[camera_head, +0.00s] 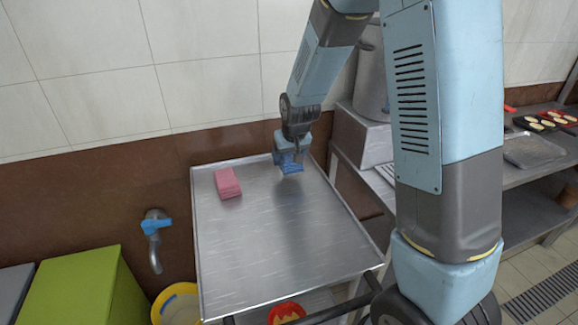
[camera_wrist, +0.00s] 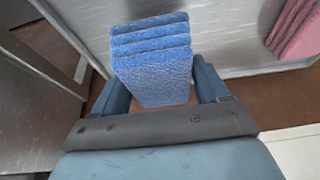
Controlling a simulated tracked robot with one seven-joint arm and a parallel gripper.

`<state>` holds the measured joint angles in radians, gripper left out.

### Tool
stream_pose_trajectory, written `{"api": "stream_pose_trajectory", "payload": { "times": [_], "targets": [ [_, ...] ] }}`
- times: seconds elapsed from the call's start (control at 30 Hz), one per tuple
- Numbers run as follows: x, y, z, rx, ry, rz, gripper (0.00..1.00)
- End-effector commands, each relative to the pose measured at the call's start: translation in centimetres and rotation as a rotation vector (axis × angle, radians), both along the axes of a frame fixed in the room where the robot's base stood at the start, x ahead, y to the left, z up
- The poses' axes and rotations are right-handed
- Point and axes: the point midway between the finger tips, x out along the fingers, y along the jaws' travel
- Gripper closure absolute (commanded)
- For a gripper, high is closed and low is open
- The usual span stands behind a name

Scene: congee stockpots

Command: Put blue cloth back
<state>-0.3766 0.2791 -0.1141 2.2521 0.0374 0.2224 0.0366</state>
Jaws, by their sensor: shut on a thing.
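The blue cloth (camera_wrist: 155,75) is a folded stack with several layers. My gripper (camera_wrist: 153,92) is shut on it, with one finger on each side in the wrist view. In the head view the cloth (camera_head: 290,164) shows under my gripper (camera_head: 291,152), over the back right part of the metal tray table (camera_head: 250,255). The cloth seems to be at or just above the tray surface; I cannot tell if it touches.
A folded pink cloth (camera_head: 228,184) lies on the tray to the left, and it also shows in the wrist view (camera_wrist: 297,28). The tray's middle and front are bare. A tall metal pot (camera_head: 371,75) stands at the right. A blue-handled tap (camera_head: 154,226) is at the left.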

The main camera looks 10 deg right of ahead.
Motion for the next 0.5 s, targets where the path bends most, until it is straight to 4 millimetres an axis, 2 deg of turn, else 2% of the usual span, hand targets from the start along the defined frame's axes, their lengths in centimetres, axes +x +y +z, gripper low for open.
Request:
{"api": "stream_pose_trajectory", "payload": {
  "times": [0.33, 0.5],
  "targets": [
    [1.3, 0.0, -1.6, 0.0, 0.001, 0.0, 0.5],
    [1.2, 0.0, -4.0, 0.0, 0.002, -0.001, 0.5]
  ]
}}
